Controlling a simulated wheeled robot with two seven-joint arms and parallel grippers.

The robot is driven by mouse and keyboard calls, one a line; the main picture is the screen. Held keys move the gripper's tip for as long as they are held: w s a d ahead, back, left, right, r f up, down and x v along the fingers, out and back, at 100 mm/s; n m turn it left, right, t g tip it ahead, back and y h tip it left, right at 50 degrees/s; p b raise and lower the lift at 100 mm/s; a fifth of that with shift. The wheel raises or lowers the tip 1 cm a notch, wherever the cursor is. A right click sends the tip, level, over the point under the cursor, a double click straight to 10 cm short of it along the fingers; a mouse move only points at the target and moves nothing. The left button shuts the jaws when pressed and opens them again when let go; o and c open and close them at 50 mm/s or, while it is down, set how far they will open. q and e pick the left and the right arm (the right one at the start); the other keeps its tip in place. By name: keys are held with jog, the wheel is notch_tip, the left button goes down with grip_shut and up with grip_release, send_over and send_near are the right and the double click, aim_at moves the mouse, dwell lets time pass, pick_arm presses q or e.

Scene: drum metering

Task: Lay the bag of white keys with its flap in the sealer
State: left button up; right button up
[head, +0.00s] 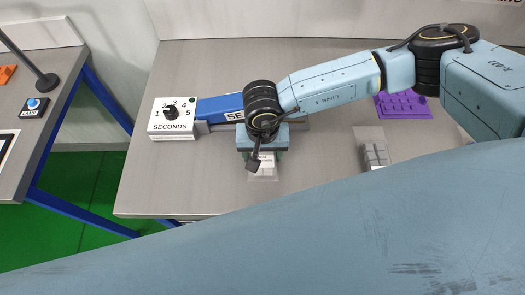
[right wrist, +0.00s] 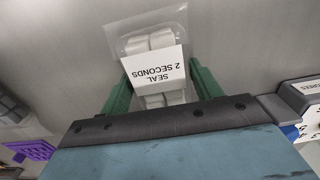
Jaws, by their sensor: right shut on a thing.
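The clear bag of white keys (head: 263,173) carries a white label reading "SEAL 2 SECONDS" and also shows in the right wrist view (right wrist: 155,42). My right gripper (head: 264,156) is shut on it, with a green finger on each side, in front of the sealer. The sealer (head: 218,107) is a blue bar at the back of the table, with a white dial box (head: 173,133) marked "SECONDS" at its left end. My right wrist hides the sealer's right part, and I cannot tell where the flap is. My left gripper is not in view.
A second bag (head: 375,153) with grey pieces lies to the right, and a purple tray (head: 402,104) lies behind it. A side table at left holds a blue button (head: 33,104). The grey table (head: 165,185) is clear at front left. A blue link of mine crosses the foreground.

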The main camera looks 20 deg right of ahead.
jog(key=shift+f, duration=0.2)
jog(key=o, duration=1.2)
jog(key=shift+r, duration=0.1)
notch_tip(320, 180, up, 12)
jog(key=shift+r, duration=0.15)
